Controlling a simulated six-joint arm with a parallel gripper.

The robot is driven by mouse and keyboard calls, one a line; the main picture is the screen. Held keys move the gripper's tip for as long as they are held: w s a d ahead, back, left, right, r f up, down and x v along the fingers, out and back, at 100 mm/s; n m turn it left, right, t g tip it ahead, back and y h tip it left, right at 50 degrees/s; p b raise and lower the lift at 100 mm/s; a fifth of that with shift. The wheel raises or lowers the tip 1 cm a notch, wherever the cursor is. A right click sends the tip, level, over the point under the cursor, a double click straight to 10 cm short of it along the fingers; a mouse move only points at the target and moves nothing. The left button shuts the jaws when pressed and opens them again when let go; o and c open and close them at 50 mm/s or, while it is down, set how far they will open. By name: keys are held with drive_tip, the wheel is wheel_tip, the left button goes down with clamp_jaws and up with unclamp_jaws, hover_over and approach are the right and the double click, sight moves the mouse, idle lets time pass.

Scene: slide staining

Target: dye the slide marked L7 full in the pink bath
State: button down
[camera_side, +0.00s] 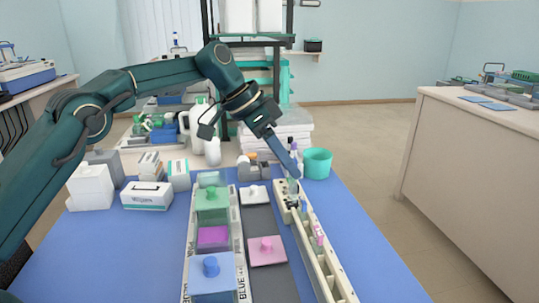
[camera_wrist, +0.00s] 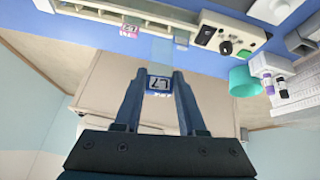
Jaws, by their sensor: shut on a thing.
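My gripper (camera_wrist: 160,84) is shut on the slide marked L7 (camera_wrist: 161,69), gripping it at its dark-bordered label. The clear glass extends away from the fingers toward the rack in the wrist view; I cannot tell whether its end is clear of the rack. In the side view my gripper (camera_side: 292,178) is over the far end of the long cream rack (camera_side: 322,265). An open bath of purple-magenta liquid (camera_side: 213,237) stands in the bath row, left of the rack. A pink lid with a knob (camera_side: 267,249) lies on the dark mat beside it.
A green-lidded bath (camera_side: 212,206) and a blue-lidded bath (camera_side: 212,277) flank the open one. A white lid (camera_side: 254,194) lies on the mat's far end. A teal cup (camera_side: 317,163) stands behind the rack.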

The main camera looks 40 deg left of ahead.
drive_tip(key=s+a+f+y, duration=0.1)
drive_tip(key=s+a+f, duration=0.1)
drive_tip(key=s+a, duration=0.9)
drive_tip(key=shift+s+d+f, duration=0.25)
drive_tip(key=shift+s+f, duration=0.1)
drive_tip(key=shift+f, duration=1.05)
drive_tip(key=shift+s+d+f, duration=0.3)
drive_tip(key=shift+s+f, duration=0.05)
drive_tip(key=shift+f, duration=1.05)
drive_tip(key=shift+s+d+f, duration=0.25)
drive_tip(key=shift+s+f, duration=0.1)
drive_tip(key=shift+f, duration=1.05)
idle(2.7)
